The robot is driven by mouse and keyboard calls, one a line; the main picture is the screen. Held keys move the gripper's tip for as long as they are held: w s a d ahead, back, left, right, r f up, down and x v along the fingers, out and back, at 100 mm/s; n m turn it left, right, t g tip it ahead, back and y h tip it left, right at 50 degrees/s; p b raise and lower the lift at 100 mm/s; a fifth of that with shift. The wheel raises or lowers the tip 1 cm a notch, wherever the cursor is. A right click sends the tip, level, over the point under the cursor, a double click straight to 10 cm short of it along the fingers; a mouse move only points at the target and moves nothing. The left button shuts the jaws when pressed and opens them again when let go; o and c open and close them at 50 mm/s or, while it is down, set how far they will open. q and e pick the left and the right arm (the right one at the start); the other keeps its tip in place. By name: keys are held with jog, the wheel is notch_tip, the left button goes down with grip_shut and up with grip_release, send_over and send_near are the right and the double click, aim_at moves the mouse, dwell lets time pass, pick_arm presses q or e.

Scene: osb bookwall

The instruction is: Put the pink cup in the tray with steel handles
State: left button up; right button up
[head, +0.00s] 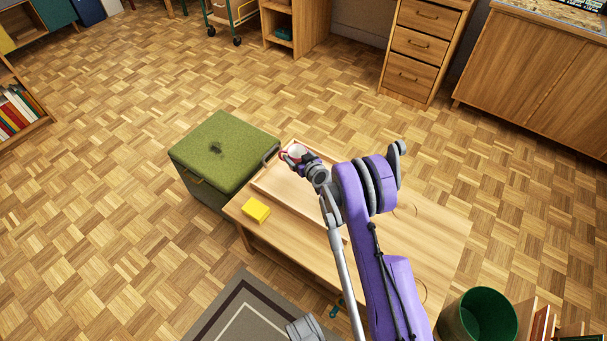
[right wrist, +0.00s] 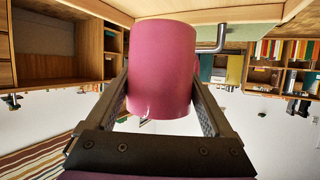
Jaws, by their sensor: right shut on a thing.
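The pink cup (right wrist: 163,70) fills the upper middle of the right wrist view, between the two fingers of my right gripper (right wrist: 163,100). The gripper is shut on its sides. In the head view the cup (head: 294,151) shows only in part, with a pale inside, at the tip of my right gripper (head: 299,158). The wooden tray (head: 263,187) lies on the low table, and the cup is over its far end. A steel handle (head: 270,155) shows there. My arm hides much of the tray. I cannot tell whether the cup touches the tray.
A yellow block (head: 256,209) sits on the low table (head: 428,240) beside the tray's near-left side. A green padded stool (head: 220,150) stands close against the table's left end. A green bin (head: 483,316) stands at the lower right. The parquet floor is open at left.

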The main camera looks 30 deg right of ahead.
jog(key=shift+f+b, duration=0.7)
jog(key=shift+f, duration=2.35)
jog(key=shift+f, duration=0.1)
